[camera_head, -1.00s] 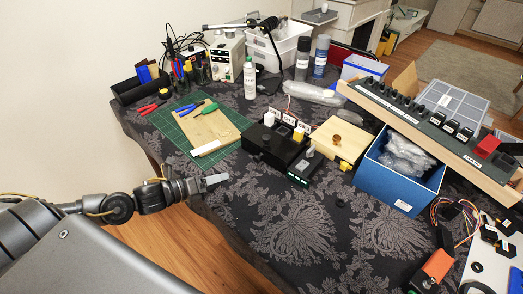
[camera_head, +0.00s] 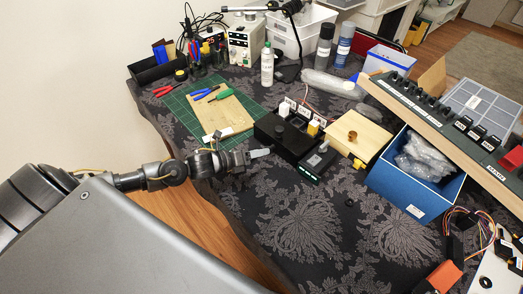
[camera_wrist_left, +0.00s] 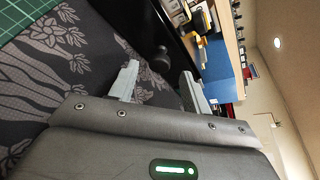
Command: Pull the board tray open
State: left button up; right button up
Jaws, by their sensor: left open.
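A black box (camera_head: 281,137) with labelled top parts stands on the patterned cloth in the head view; I take it to hold the board tray, but cannot make out a tray edge. My left gripper (camera_head: 260,153) is at the box's near left side, open and empty. In the left wrist view the box's dark face (camera_wrist_left: 174,37) lies ahead, with a dark round knob (camera_wrist_left: 160,58) on it. The open left gripper (camera_wrist_left: 160,72) has a finger on either side of the knob's line, apparently a little short of it. My right gripper is not in view.
A green cutting mat (camera_head: 190,105) with a board and tools lies behind the gripper. A small black unit (camera_head: 318,160) and a wooden box (camera_head: 357,134) stand right of the black box. A blue bin (camera_head: 400,190) is further right.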

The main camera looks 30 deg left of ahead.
pick_arm(q)
jog(key=shift+x, duration=1.05)
grip_shut()
